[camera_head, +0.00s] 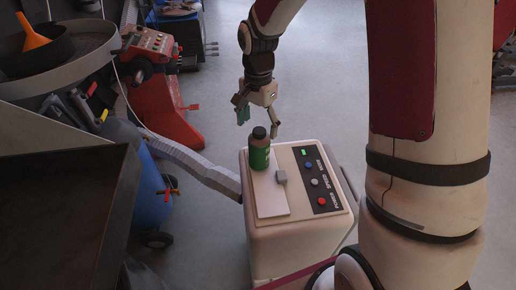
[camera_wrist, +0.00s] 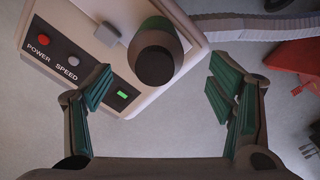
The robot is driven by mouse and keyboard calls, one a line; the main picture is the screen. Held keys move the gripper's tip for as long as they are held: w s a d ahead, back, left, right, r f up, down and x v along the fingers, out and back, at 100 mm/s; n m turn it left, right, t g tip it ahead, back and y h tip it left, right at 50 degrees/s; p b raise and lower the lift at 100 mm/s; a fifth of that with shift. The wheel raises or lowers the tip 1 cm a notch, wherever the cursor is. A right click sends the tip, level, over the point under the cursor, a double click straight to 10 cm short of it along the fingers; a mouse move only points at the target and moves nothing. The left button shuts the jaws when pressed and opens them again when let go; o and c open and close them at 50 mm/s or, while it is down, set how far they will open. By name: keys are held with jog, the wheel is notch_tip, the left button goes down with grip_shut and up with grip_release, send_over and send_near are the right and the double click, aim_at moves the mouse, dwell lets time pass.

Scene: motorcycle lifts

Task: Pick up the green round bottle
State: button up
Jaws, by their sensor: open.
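The green round bottle (camera_head: 259,152) has a dark cap and stands upright on top of a beige machine box (camera_head: 275,228). In the wrist view the bottle (camera_wrist: 155,56) is seen from above, with its dark cap towards the camera. My gripper (camera_head: 258,122) is open and empty, just above and behind the bottle in the head view. In the wrist view my gripper (camera_wrist: 158,92) has its teal-padded fingers spread wide, and the bottle lies between and beyond them, near the top middle. The fingers do not appear to touch it.
A small grey lever (camera_head: 281,177) stands right beside the bottle, near a black button panel (camera_head: 318,180). A grey hose (camera_head: 190,160) runs left from the box. A red machine (camera_head: 160,100) and a dark tray (camera_head: 65,215) are at left. Floor behind the box is clear.

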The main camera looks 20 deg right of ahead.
aim_at(259, 148)
jog(key=f, duration=0.9)
jog(key=shift+s+d+f, duration=0.1)
jog(key=shift+s+f, duration=0.1)
jog(key=shift+s, duration=0.05)
jog(key=c, duration=1.6)
